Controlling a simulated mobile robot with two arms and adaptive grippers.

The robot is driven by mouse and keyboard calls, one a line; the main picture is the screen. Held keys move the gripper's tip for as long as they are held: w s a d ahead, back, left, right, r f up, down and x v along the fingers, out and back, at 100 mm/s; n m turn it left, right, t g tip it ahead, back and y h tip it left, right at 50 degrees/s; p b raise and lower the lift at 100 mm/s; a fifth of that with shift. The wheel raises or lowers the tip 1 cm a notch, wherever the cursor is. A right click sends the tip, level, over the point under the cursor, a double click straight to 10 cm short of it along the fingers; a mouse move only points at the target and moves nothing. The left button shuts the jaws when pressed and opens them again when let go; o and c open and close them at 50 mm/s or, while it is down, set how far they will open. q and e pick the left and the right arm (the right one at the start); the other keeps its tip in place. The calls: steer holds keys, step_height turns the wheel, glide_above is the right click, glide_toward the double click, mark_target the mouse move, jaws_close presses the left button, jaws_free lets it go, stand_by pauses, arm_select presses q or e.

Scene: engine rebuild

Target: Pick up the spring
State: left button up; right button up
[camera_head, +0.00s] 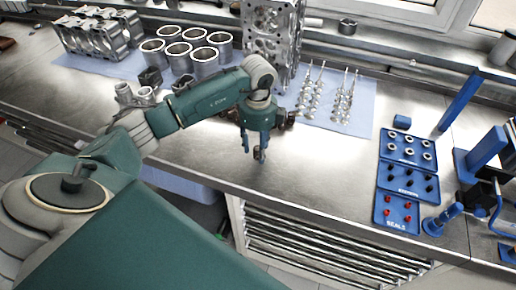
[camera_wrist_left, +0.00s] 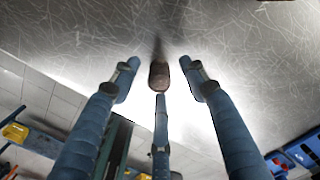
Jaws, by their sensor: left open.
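My left gripper (camera_head: 254,152) hangs over the bare front part of the steel bench, fingers pointing down and spread apart. It also shows in the left wrist view (camera_wrist_left: 160,82), with three blue fingers around an open gap. A small brownish rounded piece (camera_wrist_left: 158,75) shows at the tip of the middle finger; I cannot tell whether it is a finger pad or a separate part. No spring can be told for sure. Small ring-shaped parts (camera_head: 408,141) sit in the upper blue tray (camera_head: 383,150), well to the right of the gripper. My right gripper is out of view.
Lower blue trays hold black and red parts. A blue tool stand (camera_head: 485,150) is at the right. Bench front is clear.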

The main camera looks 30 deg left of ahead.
arm_select(q)
steer(key=shift+f, duration=0.65)
jaws_close()
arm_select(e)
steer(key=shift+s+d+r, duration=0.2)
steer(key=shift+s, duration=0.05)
